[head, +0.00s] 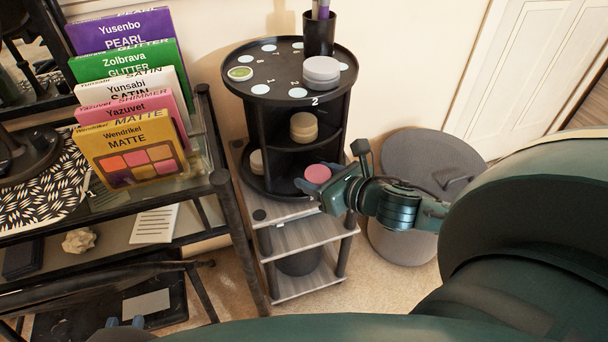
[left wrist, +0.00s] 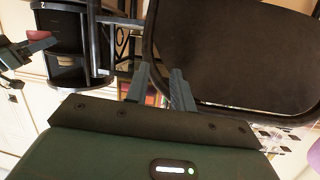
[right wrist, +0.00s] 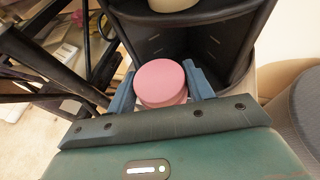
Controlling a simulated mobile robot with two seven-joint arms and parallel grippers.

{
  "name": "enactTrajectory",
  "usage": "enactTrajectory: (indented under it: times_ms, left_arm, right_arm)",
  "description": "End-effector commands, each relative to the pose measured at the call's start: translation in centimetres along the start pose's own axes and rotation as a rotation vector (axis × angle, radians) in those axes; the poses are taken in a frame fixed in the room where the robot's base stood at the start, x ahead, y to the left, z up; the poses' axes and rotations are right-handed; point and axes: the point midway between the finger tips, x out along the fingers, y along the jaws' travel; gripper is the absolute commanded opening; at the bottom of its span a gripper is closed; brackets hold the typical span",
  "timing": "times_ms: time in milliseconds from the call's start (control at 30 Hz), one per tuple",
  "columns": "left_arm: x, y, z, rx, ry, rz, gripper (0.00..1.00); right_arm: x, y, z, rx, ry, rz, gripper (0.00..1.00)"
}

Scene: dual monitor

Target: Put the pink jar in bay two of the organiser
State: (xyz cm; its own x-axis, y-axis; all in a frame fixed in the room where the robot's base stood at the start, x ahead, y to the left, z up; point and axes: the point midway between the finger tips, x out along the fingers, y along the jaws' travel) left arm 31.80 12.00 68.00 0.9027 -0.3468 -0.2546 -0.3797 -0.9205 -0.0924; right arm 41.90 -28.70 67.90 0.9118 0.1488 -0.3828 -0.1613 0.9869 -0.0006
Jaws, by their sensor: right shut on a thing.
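The pink jar (head: 317,173) is between the fingers of my right gripper (head: 318,182), which is shut on it; it also shows in the right wrist view (right wrist: 162,82). The black round organiser (head: 290,100) has a numbered top, and the label 2 faces front. The jar is at the front of its lower tier, before the bay below the 2; whether it touches the floor there I cannot tell. In the left wrist view, the jar (left wrist: 39,35) is beside the organiser (left wrist: 66,45). My left gripper (left wrist: 160,78) is open and empty, far from the organiser.
A beige jar (head: 304,127) stands in the bay above. Another beige jar (head: 257,162) is low left. A grey bin (head: 410,185) and black desk frame (head: 232,215) flank the shelf.

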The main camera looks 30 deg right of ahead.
Motion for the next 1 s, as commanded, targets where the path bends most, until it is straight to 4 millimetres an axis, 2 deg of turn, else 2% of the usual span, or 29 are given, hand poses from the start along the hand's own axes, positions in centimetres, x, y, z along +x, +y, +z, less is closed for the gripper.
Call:
enactTrajectory:
  times_ms: [100,433,500,733,900,1000]
  left_arm:
    - [0.2,0.0,0.1,0.008,0.024,-0.002,0.24]
    - [0.4,0.2,0.0,0.025,0.083,-0.007,0.24]
    - [0.7,0.3,0.1,0.044,0.124,-0.006,0.24]
    - [0.8,0.4,-0.2,0.065,0.187,-0.006,0.24]
    - [0.9,0.8,-0.1,0.09,0.265,-0.001,0.24]
    - [0.9,1.1,-0.2,0.106,0.309,0.004,0.24]
  right_arm:
    - [2.2,-1.1,1.0,-0.002,-0.006,-0.002,0.25]
    - [6.9,-3.1,2.9,0.001,-0.005,0.0,0.25]
    - [7.3,-2.9,0.9,0.006,0.003,0.001,0.25]
    - [8.0,-2.9,-0.7,0.003,0.001,0.001,0.25]
    - [9.0,-2.9,-3.2,0.006,0.002,0.001,0.25]
    - [9.5,-3.0,-3.8,0.004,-0.001,0.001,0.25]
